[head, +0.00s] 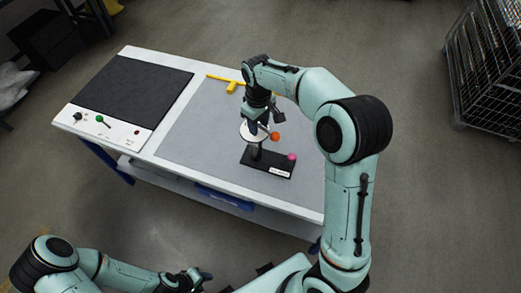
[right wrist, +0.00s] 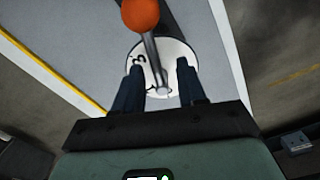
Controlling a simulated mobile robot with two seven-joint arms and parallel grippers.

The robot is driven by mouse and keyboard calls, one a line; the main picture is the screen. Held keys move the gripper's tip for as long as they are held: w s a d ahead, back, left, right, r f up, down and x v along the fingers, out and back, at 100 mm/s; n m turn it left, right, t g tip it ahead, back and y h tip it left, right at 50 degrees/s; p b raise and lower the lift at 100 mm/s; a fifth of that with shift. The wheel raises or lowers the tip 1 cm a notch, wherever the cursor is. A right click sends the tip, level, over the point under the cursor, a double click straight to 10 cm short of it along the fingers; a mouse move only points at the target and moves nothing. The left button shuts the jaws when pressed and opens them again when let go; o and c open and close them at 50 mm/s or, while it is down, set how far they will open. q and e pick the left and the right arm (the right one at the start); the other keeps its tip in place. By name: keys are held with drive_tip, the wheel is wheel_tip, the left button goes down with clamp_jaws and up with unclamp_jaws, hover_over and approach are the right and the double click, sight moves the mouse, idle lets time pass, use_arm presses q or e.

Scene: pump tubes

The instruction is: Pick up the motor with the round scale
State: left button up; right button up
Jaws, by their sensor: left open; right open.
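The motor with the round scale (head: 268,163) stands on the grey mat, with a black base, a white label and a pink ball. Its white round dial is partly hidden by my right gripper (head: 263,118) in the head view. My right gripper is open, just above the dial. In the right wrist view, the white dial (right wrist: 172,52) with a pointer and an orange ball (right wrist: 140,14) shows beyond and between the two dark fingers, with nothing gripped. Whether the fingers touch it I cannot tell. My left gripper (head: 203,277) is open and empty, low in front of the table.
The white table (head: 170,130) carries a grey mat (head: 195,135) and a black panel (head: 135,90) with knobs on its front strip. A yellow T-shaped piece (head: 231,85) lies behind the motor. A wire cage (head: 490,70) stands at the far right. The mat's left part is clear.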

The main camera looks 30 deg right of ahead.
drive_tip(key=shift+f, duration=0.65)
clamp_jaws()
drive_tip(key=shift+w+r, duration=0.1)
drive_tip(key=shift+r, duration=0.05)
idle(0.8)
